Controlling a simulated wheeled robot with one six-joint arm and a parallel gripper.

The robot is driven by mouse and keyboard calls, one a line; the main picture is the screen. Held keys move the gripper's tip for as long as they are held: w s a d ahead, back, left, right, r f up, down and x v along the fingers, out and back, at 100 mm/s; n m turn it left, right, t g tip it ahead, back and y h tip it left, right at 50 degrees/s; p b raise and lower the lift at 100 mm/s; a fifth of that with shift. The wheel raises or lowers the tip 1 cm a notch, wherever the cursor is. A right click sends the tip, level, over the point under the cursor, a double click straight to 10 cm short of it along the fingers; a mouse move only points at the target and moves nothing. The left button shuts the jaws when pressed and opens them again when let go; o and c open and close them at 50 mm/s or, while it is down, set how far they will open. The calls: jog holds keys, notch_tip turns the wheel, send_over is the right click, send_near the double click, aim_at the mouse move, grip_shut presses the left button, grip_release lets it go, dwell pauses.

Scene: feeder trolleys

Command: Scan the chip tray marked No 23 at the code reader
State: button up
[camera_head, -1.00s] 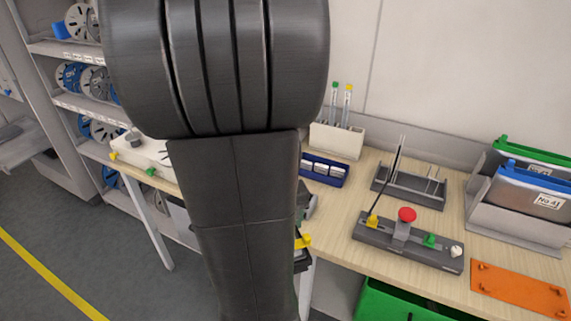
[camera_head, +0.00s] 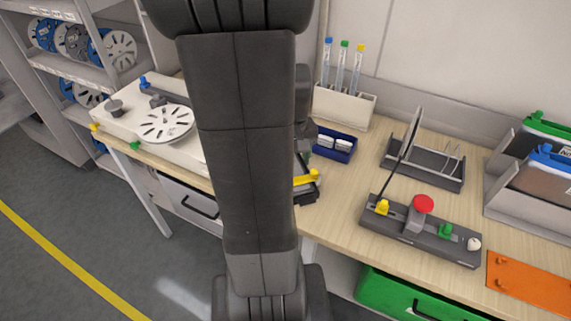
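I cannot make out a chip tray marked No 23. At the right edge a grey rack (camera_head: 515,205) holds trays with a blue handle (camera_head: 552,155) and a green handle (camera_head: 546,126); no number on them is readable now. A yellow-handled dark piece (camera_head: 307,179) shows just right of my arm at the table's front edge, mostly hidden; I cannot tell whether it is held. My gripper is largely hidden behind my arm, so its fingers do not show. I cannot tell for certain which device is the code reader.
A grey bar (camera_head: 405,232) carries a red button (camera_head: 423,203) and coloured knobs. Behind it is a grey stand (camera_head: 425,168) with upright plates. An orange plate (camera_head: 530,283), blue box (camera_head: 334,147), white tube holder (camera_head: 343,106), white reel machine (camera_head: 125,122) and green bin (camera_head: 400,297) surround it.

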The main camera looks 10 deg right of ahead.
jog(key=w+d+f+b, duration=0.1)
jog(key=w+d+f, duration=0.1)
jog(key=w+d, duration=0.2)
jog(key=shift+w+d+f, duration=0.3)
jog(key=shift+w+f, duration=0.05)
jog(key=shift+w, duration=1)
jog(key=shift+r, duration=0.1)
jog(key=s+a+r, duration=0.1)
jog(key=s, duration=0.1)
jog(key=s+a+r+p, duration=0.1)
jog(key=s, duration=0.1)
jog(key=s+a+r+p, duration=0.1)
jog(key=s+a, duration=0.1)
jog(key=shift+r, duration=0.35)
jog(key=shift+s+a+r, duration=0.15)
jog(key=shift+s+a, duration=0.15)
jog(key=shift+s, duration=0.1)
jog(key=shift+w, duration=0.15)
